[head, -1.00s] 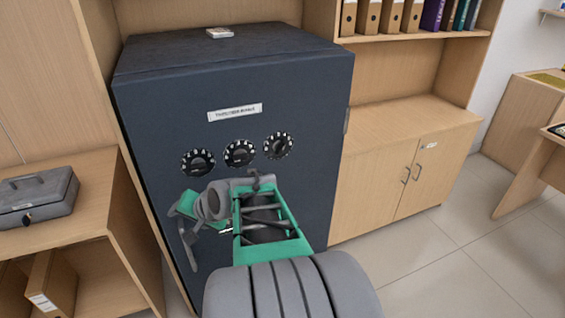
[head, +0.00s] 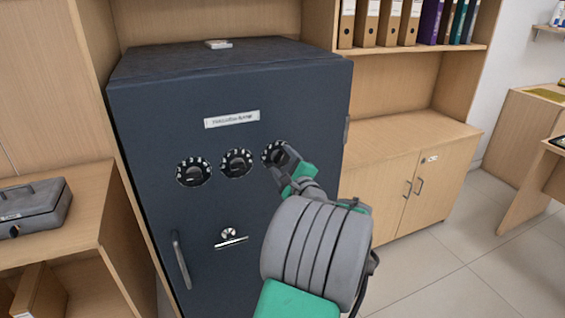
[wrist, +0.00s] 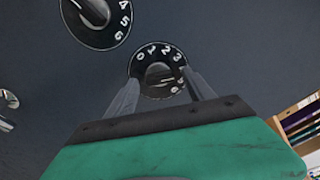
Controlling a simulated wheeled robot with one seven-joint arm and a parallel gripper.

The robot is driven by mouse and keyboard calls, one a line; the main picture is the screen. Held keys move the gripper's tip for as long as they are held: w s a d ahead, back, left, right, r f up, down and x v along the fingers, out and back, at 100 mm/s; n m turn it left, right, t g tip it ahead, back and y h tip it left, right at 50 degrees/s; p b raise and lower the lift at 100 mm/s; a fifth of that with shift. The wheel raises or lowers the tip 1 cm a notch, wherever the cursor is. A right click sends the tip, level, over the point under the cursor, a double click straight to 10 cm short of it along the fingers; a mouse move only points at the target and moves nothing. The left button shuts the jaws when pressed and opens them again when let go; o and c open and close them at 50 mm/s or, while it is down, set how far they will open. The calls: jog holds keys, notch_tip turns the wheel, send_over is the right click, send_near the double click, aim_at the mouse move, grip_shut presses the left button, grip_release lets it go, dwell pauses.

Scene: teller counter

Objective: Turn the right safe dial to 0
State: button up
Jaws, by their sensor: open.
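The dark safe (head: 130,150) stands ahead with three black dials in a row on its door. The right dial (head: 269,151) is partly hidden behind my gripper (head: 283,160) in the head view. In the wrist view the right dial (wrist: 158,72) lies between the tips of my open gripper (wrist: 160,85), one finger at each side of its lower half. Its white numbers show, with 0 at the upper left. I cannot tell whether the fingers touch the knob. The middle dial (head: 237,163) and left dial (head: 194,171) are clear of me.
Below the dials are a keyhole plate with a knob (head: 230,238) and a long handle (head: 181,260). A label (head: 232,119) is above them. A cabinet (head: 410,180) stands to the right, and a grey cash box (head: 35,205) sits on the left shelf.

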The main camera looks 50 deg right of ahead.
jog(key=shift+w, duration=0.1)
grip_shut()
dwell(0.7)
